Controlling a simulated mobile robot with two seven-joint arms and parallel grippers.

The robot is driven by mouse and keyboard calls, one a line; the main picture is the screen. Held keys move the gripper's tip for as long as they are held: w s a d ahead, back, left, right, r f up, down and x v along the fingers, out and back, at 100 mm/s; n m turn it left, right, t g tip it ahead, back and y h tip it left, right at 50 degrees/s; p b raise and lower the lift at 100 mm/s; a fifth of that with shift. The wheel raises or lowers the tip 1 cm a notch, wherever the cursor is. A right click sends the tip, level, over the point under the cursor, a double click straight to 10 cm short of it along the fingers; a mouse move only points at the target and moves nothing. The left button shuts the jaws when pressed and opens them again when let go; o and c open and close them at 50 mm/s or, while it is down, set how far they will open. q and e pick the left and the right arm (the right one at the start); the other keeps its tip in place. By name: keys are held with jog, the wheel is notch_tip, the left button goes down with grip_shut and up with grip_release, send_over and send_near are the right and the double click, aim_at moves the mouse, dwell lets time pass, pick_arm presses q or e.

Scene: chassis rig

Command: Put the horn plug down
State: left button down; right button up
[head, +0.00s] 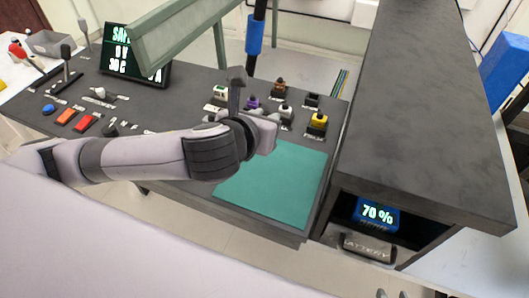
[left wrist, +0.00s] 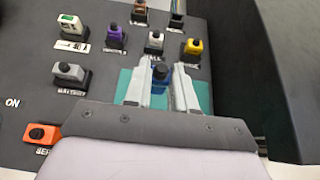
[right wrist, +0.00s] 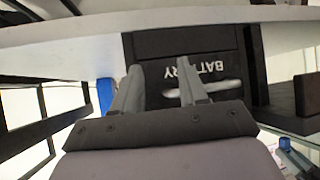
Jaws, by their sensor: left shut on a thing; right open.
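The horn plug (left wrist: 160,84) is blue with a dark top. In the left wrist view it is between the two fingers of my left gripper (left wrist: 160,76), which is shut on it. Behind it lies the teal mat (head: 290,188), which also shows in the left wrist view (left wrist: 126,82). I cannot tell the gap between plug and mat. In the head view the plug is hidden behind my left gripper (head: 260,128). My right gripper (right wrist: 160,74) is open and empty, facing the battery (right wrist: 200,88); its fingertips show at the bottom of the head view (head: 391,293).
Several plugs stand in sockets past the mat, including a yellow one (head: 318,120) and a purple one (head: 252,103). A dark raised counter (head: 425,100) bounds the mat's right side. Below it are a "70 %" display (head: 377,214) and the battery (head: 369,247). The mat's front is clear.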

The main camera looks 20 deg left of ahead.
pick_arm(q)
notch_tip(320, 180, down, 9)
jog(key=shift+r+b, duration=0.15)
jog(key=shift+b, duration=0.55)
jog(key=c, duration=0.9)
grip_release()
jog(key=shift+c, duration=0.2)
jog(key=shift+s+r, duration=0.3)
jog(key=shift+s, duration=0.15)
jog(key=p+v, duration=0.2)
jog(key=v, duration=0.9)
